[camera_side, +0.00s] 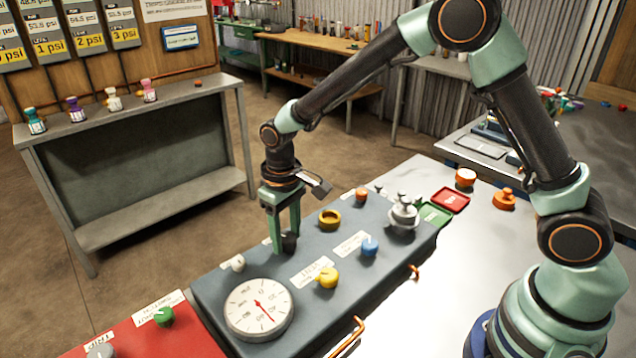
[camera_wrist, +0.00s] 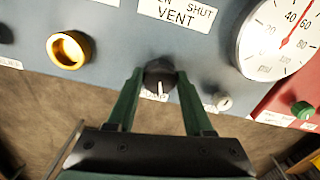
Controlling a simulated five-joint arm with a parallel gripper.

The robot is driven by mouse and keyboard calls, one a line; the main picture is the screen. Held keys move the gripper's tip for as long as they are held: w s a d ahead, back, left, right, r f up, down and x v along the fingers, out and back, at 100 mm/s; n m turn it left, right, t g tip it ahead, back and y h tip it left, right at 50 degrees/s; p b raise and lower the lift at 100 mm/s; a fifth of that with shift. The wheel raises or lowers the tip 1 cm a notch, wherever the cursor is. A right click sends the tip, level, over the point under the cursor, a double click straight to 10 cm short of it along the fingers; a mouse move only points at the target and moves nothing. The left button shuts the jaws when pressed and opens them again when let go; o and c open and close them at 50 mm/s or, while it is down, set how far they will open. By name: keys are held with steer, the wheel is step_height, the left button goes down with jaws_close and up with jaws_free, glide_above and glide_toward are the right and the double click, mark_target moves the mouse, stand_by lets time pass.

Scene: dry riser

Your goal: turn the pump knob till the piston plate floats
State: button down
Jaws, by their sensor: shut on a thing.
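The dark pump knob (camera_wrist: 159,76) sits between my gripper's two green fingers in the wrist view, with a white pointer line toward the bottom of that view. My gripper (camera_side: 284,240) points down over the grey panel and is shut on the knob, which also shows in the side view (camera_side: 290,242). A round white gauge (camera_side: 259,308) with a red needle stands on the panel at the near left. I cannot make out a piston plate for sure. A silvery stacked piece (camera_side: 403,213) stands at the panel's far right end.
The panel (camera_side: 215,292) also bears a brass ring (camera_side: 329,219), a yellow knob (camera_side: 327,278), a blue knob (camera_side: 369,246) and a small white knob (camera_side: 237,262). Red (camera_side: 451,200) and green (camera_side: 434,214) trays lie beyond. A red panel (camera_side: 190,340) adjoins at near left.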

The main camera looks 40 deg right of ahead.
mark_target(287, 237)
steer(key=shift+m, duration=0.3)
steer(key=shift+c, duration=1.4)
jaws_free()
steer(key=shift+r, duration=0.15)
step_height(287, 237, up, 12)
